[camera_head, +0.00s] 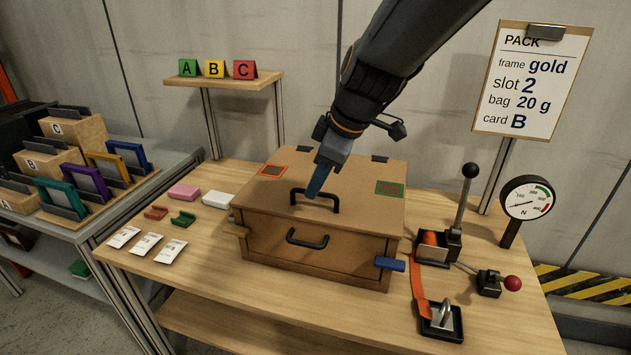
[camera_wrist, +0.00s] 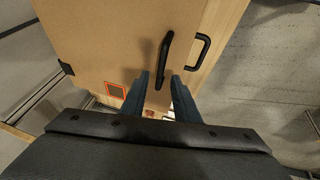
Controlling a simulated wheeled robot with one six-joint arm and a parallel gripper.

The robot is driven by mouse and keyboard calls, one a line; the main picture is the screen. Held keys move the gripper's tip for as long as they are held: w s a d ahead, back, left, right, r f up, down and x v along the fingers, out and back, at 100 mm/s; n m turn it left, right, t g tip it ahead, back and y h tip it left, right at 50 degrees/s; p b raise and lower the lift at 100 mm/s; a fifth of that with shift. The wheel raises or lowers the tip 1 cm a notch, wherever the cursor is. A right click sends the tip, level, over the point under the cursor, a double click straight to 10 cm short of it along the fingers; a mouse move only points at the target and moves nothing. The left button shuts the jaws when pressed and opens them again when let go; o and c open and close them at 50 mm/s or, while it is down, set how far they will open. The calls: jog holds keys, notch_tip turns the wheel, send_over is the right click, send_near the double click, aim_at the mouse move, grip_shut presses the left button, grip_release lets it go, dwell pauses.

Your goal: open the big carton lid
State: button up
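The big carton (camera_head: 330,232) is a brown box on the wooden table, with its lid (camera_head: 345,165) lying flat and closed. A black bar handle (camera_head: 331,197) stands on the lid near its front edge; it also shows in the wrist view (camera_wrist: 165,58). My gripper (camera_head: 314,193) reaches down from above at the left part of this handle. In the wrist view its two fingers (camera_wrist: 160,78) are apart, with one end of the handle showing between the tips. I see no contact, and the exact depth is unclear.
A second black handle (camera_head: 307,240) is on the carton's front. A blue block (camera_head: 390,264) sticks out at the right front corner. A lever press (camera_head: 455,215) and a gauge (camera_head: 526,198) stand to the right. White packets (camera_head: 147,246) and small coloured parts lie left.

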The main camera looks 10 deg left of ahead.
jog(key=shift+w+a+f, duration=0.15)
jog(key=shift+a+f, duration=0.1)
jog(key=shift+f, duration=0.35)
grip_shut()
